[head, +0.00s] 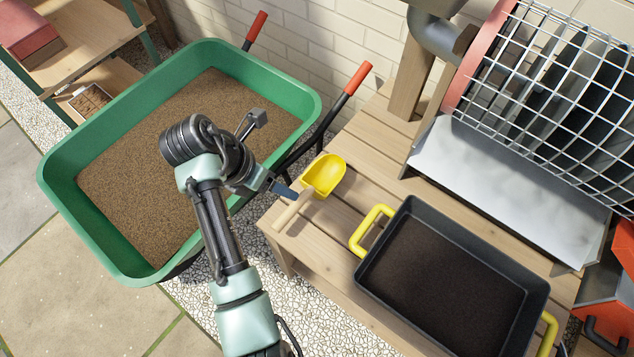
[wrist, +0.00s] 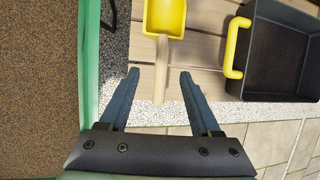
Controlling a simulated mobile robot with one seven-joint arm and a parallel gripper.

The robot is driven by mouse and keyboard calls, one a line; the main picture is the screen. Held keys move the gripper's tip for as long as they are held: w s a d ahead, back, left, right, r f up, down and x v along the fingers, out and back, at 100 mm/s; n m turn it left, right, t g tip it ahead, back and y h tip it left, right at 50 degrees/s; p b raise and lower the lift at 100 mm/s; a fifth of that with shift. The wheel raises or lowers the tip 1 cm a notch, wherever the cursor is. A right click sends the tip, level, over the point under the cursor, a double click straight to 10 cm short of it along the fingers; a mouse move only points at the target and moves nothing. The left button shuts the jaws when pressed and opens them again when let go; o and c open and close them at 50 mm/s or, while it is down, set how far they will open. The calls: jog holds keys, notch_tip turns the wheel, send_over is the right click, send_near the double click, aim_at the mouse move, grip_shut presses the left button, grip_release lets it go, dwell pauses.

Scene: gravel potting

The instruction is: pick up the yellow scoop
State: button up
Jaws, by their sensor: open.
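The yellow scoop (head: 324,174) lies on the wooden bench, near its left end, with its pale wooden handle (head: 292,211) toward the front edge. In the wrist view the yellow scoop (wrist: 165,16) is at the top, its handle (wrist: 161,65) pointing down toward my gripper. My gripper (head: 283,189) is beside the scoop, on its left in the head view. In the wrist view my gripper (wrist: 159,72) is open, and the handle's end lies between the fingertips in the picture, with no contact visible. I cannot tell its height over the handle.
A black tray (head: 398,222) with yellow handles and dark soil stands right of the scoop on the bench (head: 345,219). A green wheelbarrow (head: 60,190) of brown gravel is left. A wire drum (head: 560,80) with a metal chute stands behind the tray.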

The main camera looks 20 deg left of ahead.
aim_at(300, 198)
jog(key=b+x, duration=0.1)
jog(key=x, duration=0.4)
jog(key=shift+f+b, duration=0.1)
jog(key=shift+b, duration=0.2)
jog(key=b+x, duration=0.1)
jog(key=x, duration=0.1)
jog(key=b+x, duration=0.2)
jog(key=x, duration=0.1)
jog(key=shift+s+d+f, duration=0.15)
jog(key=shift+s+d, duration=0.05)
grip_shut()
dwell(0.8)
